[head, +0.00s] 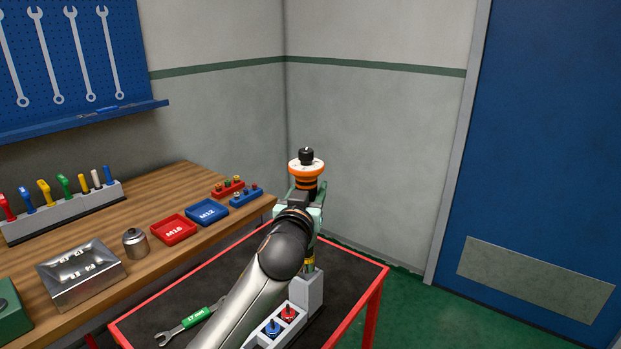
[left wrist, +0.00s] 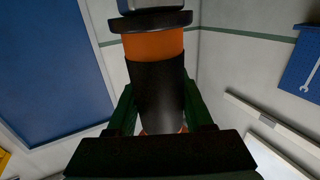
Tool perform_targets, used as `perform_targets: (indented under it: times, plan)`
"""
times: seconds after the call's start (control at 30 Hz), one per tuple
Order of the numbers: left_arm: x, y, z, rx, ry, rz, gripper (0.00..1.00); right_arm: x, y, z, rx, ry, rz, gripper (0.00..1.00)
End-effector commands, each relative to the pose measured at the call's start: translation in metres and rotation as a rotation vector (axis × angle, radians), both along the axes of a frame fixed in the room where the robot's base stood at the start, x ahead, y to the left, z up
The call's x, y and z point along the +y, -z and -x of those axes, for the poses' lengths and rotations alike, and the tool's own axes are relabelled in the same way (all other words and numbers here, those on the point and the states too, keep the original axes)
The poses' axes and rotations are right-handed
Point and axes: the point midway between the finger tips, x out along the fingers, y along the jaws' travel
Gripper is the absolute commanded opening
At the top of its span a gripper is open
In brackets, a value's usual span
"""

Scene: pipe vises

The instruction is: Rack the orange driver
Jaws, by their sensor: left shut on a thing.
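The orange driver has an orange collar (head: 306,171) with a white top face and a black knob. It stands about upright above the red-edged cart. My left gripper (head: 303,198) is shut around its dark body just below the collar. In the left wrist view the orange band and black body of the driver (left wrist: 158,85) fill the space between the fingers. A grey upright holder (head: 309,291) stands on the cart below the gripper. A yellow-banded dark part (head: 309,261) shows at its top; my arm partly hides it, so I cannot tell whether it belongs to the driver.
The red-edged cart (head: 372,300) also carries a green-handled wrench (head: 190,322) and a base with blue and red knobs (head: 289,313). On the wooden bench (head: 150,200) are a red tray (head: 173,229), a blue tray (head: 207,212) and a tool rack (head: 65,213). Free floor lies right.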

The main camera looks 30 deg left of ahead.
Motion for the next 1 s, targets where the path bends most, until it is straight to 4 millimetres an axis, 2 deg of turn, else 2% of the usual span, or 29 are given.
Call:
perform_targets:
  times: [0.03, 0.13, 0.53, 0.73, 1.0]
  plan:
    - [0.004, -0.007, -0.002, -0.011, -0.007, -0.003, 0.0, 0.0, 0.001, 0.0, 0.0, 0.0, 0.0, 0.66]
    - [0.008, -0.012, -0.004, -0.009, -0.017, -0.005, 0.0, 0.0, 0.002, 0.0, 0.0, 0.0, 0.0, 0.66]
    - [0.009, -0.014, -0.004, -0.008, -0.02, -0.003, 0.0, 0.0, 0.001, 0.0, 0.0, 0.0, 0.0, 0.66]
    - [0.009, -0.016, -0.004, -0.008, -0.019, 0.001, 0.0, 0.0, -0.007, 0.0, 0.001, 0.0, 0.0, 0.66]
    - [0.009, 0.005, -0.004, -0.008, -0.019, -0.003, 0.0, 0.0, 0.01, 0.0, 0.001, 0.0, 0.0, 0.66]
